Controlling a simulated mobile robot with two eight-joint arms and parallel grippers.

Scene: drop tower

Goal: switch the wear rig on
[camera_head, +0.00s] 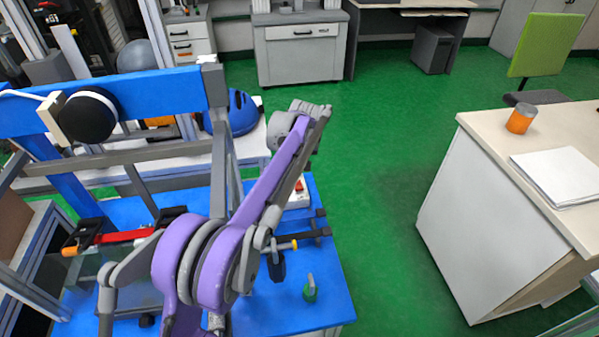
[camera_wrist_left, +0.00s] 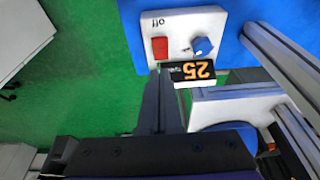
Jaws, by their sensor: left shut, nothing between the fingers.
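The wear rig's control box (camera_wrist_left: 183,30) is a white box with a red switch (camera_wrist_left: 160,47), a blue knob (camera_wrist_left: 202,46) and a printed "off" label. Beside it a black display (camera_wrist_left: 190,71) shows orange digits. In the head view the control box (camera_head: 299,193) is partly hidden behind my purple arm. My left gripper (camera_wrist_left: 161,82) is shut and empty in the left wrist view, its tip just below the red switch and beside the display. I cannot tell whether it touches the box. In the head view its fingers are hidden. My right gripper is not in view.
A drop-tower frame with a blue beam (camera_head: 155,92) and a black round pad (camera_head: 88,116) stands at left. A blue helmet (camera_head: 242,112) lies behind it. The blue table (camera_head: 330,290) holds a small green knob (camera_head: 310,289). Green floor is clear between it and the right counter (camera_head: 500,150).

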